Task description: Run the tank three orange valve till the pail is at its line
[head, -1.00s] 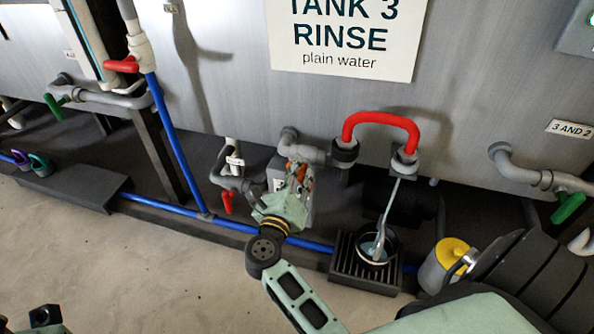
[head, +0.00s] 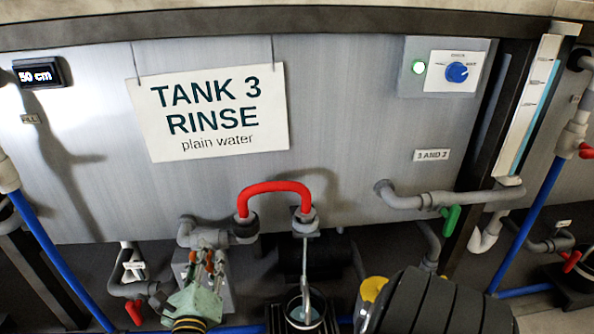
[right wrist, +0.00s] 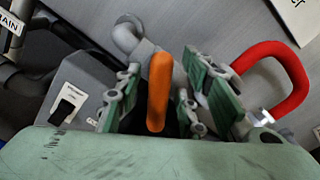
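The orange valve handle (right wrist: 158,92) stands between the two green fingers of my right gripper (right wrist: 165,95) in the right wrist view. Gaps show on both sides, so the gripper is open around it. In the head view the right gripper (head: 207,272) is at the grey valve body below the Tank 3 sign (head: 210,112). The red bent pipe (head: 275,187) leads to a spout, and a pale stream (head: 304,262) runs from it into the pail (head: 292,318). The pail is cut by the lower edge; its line cannot be made out. My left gripper is out of view.
A green-handled valve (head: 450,219) sits right of the spout under the "3 AND 2" label (head: 431,155). A red-handled drain valve (head: 134,311) is at the left.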

